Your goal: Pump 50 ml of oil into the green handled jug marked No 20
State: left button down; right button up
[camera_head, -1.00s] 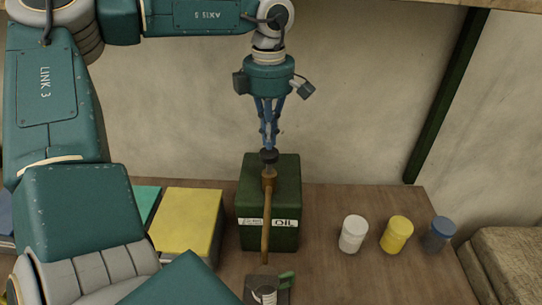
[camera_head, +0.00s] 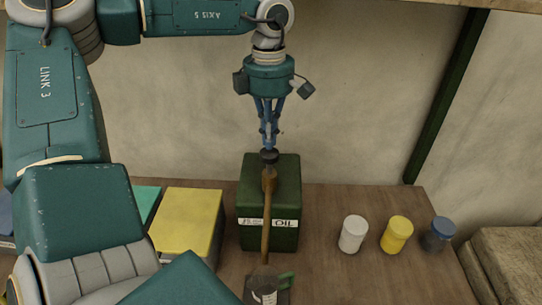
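A dark green oil can (camera_head: 286,206) with a white "OIL" label stands upright on the table. A brass pump spout (camera_head: 266,232) runs from its top down toward the front. My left gripper (camera_head: 268,147) points straight down over the can, its blue fingers together at the dark pump knob (camera_head: 269,156). A jug (camera_head: 265,296) with a green handle sits under the spout's end, cut off by the bottom edge. It has a pale marked patch whose marking I cannot read. The liquid level in it is not visible. My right gripper is not in view.
A yellow box (camera_head: 188,222) and a green box (camera_head: 145,202) stand left of the can. White (camera_head: 353,235), yellow (camera_head: 396,235) and blue-grey (camera_head: 439,235) lidded jars stand to the right. Brown stacked sheets (camera_head: 512,262) lie at far right. Bare table lies between can and jars.

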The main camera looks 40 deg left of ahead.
aim_at(269, 152)
pick_arm(q)
jog(key=shift+f, duration=0.15)
jog(key=shift+f+b, duration=2.45)
jog(key=shift+f, duration=0.2)
jog(key=shift+r, duration=0.15)
jog(key=shift+r+p, duration=0.6)
jog(key=shift+r, duration=0.1)
jog(key=shift+r+p, duration=1.15)
jog(key=shift+r, duration=0.75)
jog(key=shift+f, duration=0.15)
